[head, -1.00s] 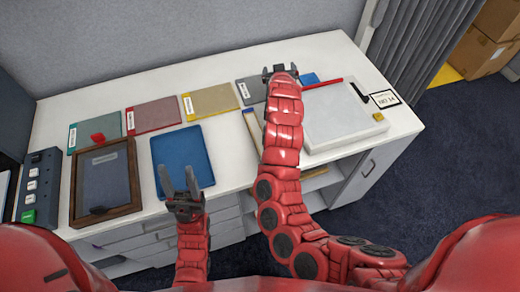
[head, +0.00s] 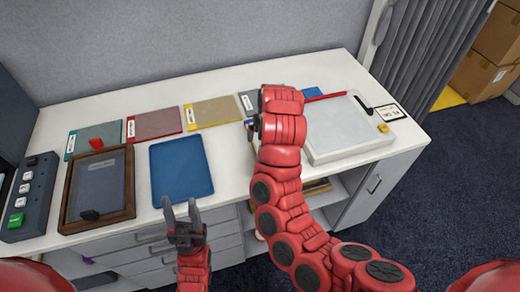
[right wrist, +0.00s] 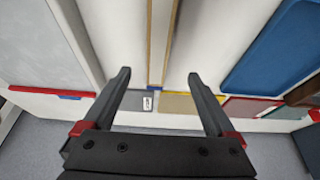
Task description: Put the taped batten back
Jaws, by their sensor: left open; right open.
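A narrow pale strip with tan wooden edges (right wrist: 152,45), seemingly the batten, lies along the white table in the right wrist view. Its far end falls between the fingers of my right gripper (right wrist: 158,76), which is open and empty above it. I cannot tell the height of the gap. In the head view my right arm hides most of the strip; a small blue patch (head: 249,127) shows beside the wrist, perhaps its tape. My left gripper (head: 181,207) is open and empty at the table's front edge, near the blue board (head: 181,168).
A white flat device (head: 345,128) with a dark lever stands to the right, a small sign (head: 391,112) beside it. Green, red (head: 154,123), yellow (head: 212,112) and grey swatches line the back. A framed dark panel (head: 99,188) and a button box (head: 30,197) are at left.

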